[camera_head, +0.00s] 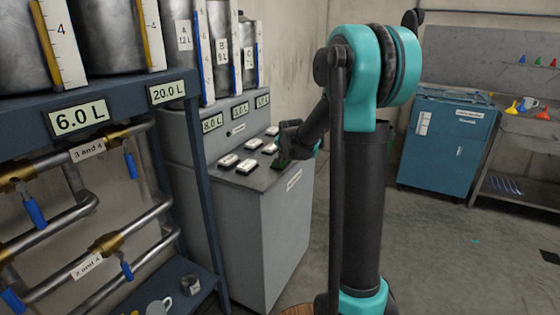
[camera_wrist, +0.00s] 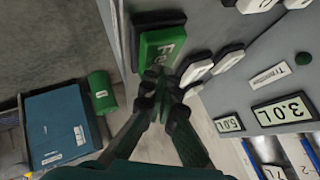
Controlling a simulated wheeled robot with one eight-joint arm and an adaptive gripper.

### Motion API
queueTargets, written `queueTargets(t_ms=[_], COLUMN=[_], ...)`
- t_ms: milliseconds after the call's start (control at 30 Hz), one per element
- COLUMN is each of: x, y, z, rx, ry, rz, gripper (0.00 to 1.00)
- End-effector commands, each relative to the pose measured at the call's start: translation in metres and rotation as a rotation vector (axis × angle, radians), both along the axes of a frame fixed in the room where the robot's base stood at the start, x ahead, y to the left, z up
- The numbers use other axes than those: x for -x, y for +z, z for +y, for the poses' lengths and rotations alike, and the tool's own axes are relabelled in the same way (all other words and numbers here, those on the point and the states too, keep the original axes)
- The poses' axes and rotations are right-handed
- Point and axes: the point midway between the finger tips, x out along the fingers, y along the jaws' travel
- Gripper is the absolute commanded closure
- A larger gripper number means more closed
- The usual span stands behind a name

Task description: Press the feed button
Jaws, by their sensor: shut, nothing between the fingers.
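The feed button is a green block on a dark base, with letters starting "Fe" showing in the wrist view (camera_wrist: 160,46). In the head view a small part of the green button (camera_head: 282,163) shows at the near right edge of the grey console top. My gripper (camera_wrist: 165,88) is shut and empty. In the wrist view its fingertips overlap the lower end of the button and hide part of its lettering. In the head view my gripper (camera_head: 290,142) is over the console beside the button, partly hidden by my arm. I cannot tell whether the tips touch the button.
White buttons (camera_head: 247,166) sit close beside the green one on the console (camera_head: 250,205). Number displays (camera_wrist: 284,110) and measuring cylinders stand behind them. A pipe rack (camera_head: 190,120) is at left. A blue cabinet (camera_head: 446,145) stands far right, with open floor before it.

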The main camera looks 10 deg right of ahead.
Motion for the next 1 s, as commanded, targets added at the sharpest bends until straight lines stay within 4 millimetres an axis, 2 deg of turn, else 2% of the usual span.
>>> queueTargets(t_ms=[367, 1000], x=[0.000, 0.000], y=[0.005, 0.058], z=[0.000, 0.000], rx=[0.000, 0.000], ry=[0.000, 0.000], rz=[0.000, 0.000], gripper=[1.00, 1.00])
